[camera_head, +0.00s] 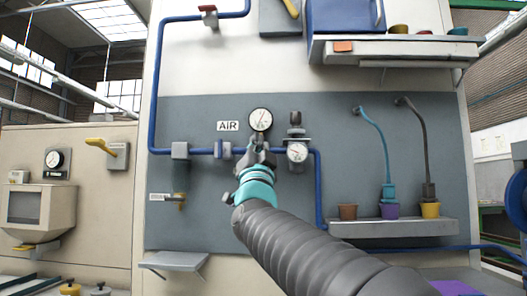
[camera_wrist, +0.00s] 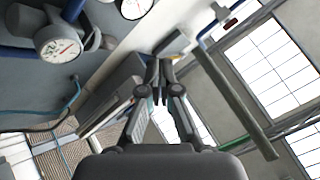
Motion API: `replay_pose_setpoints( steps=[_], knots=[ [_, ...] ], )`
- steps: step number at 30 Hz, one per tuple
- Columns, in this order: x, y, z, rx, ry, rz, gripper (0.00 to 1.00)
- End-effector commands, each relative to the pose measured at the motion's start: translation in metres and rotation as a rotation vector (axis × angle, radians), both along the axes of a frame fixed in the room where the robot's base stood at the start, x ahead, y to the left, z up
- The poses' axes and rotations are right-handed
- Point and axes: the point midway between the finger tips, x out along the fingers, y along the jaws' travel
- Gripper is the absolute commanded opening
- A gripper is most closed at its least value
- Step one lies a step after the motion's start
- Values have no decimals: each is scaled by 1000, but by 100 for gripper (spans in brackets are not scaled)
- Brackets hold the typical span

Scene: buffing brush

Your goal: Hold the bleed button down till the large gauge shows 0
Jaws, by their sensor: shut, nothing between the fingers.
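The large gauge (camera_head: 261,119) is a round white dial on the grey wall panel, right of the AIR label. Its needle seems to slant up to the right; its numbers are too small to read. My gripper (camera_head: 261,148) appears just below this gauge in the head view, in front of the blue pipe. In the wrist view my gripper (camera_wrist: 160,94) has its fingertips together, with nothing between them. I cannot make out the bleed button; my gripper and arm hide part of the panel. I cannot tell whether the fingertips touch anything.
A smaller gauge (camera_head: 297,152) sits on a regulator just right of my gripper. A blue pipe (camera_head: 200,151) runs along the panel. A shelf (camera_head: 393,228) with cups and hoses is at right; a small ledge (camera_head: 174,261) is at lower left.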

Motion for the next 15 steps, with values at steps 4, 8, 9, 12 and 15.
replay_pose_setpoints(
  steps=[4, 8, 9, 12, 15],
  knots=[
    [0, 4, 0, 0, 2, 6, 0],
    [8, 3, 1, -1, 3, 4, 0],
    [12, 2, 1, -1, 3, 3, 0],
    [24, 1, 2, -2, 3, 0, 0],
    [37, 0, 3, -2, 4, 0, 0]
  ],
)
